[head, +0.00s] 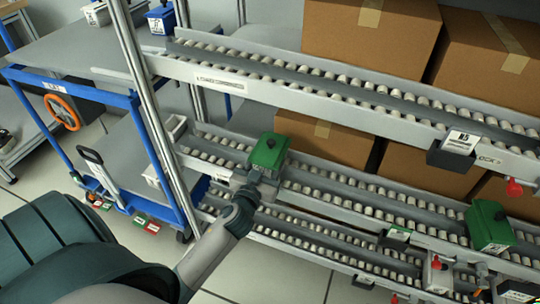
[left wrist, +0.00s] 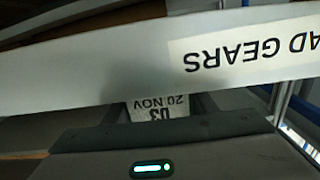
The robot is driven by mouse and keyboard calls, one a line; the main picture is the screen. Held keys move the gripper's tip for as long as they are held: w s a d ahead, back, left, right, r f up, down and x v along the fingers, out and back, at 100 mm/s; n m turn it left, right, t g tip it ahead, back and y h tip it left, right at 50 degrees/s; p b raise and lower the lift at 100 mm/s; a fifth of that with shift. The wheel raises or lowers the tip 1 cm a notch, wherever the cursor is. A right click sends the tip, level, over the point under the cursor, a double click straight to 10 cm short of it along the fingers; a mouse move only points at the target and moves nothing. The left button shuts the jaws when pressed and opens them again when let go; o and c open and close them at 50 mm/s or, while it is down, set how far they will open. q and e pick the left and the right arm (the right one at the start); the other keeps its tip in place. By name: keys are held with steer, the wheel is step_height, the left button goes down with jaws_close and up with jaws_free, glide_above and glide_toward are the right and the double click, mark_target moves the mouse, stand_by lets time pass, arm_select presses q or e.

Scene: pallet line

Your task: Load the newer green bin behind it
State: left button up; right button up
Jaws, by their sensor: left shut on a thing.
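In the head view my left gripper (head: 262,178) is shut on the near end of a green bin (head: 268,150) with a dark top fitting. The bin is at the left end of the middle roller lane (head: 330,183); I cannot tell whether it rests on the rollers or hangs just above. Another green bin (head: 490,228) stands farther right along the rack. In the left wrist view a white card (left wrist: 158,106) shows upside down, reading "03" and "20 NOV", just beyond my gripper body; its lower part is hidden. My right gripper is not in view.
An upper roller shelf (head: 215,80) runs above the held bin. Cardboard boxes (head: 370,50) stand behind. A blue cart (head: 75,90) stands at the left. A rail labelled "AD GEARS" (left wrist: 120,62) crosses the left wrist view.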

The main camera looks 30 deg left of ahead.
arm_select(q)
steer(key=shift+f, duration=0.2)
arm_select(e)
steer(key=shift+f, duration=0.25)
arm_select(q)
steer(key=o, duration=1.6)
steer(key=shift+f, duration=0.15)
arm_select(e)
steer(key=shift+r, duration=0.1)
arm_select(q)
steer(key=shift+b+v, duration=0.3)
steer(key=shift+v, duration=8.4)
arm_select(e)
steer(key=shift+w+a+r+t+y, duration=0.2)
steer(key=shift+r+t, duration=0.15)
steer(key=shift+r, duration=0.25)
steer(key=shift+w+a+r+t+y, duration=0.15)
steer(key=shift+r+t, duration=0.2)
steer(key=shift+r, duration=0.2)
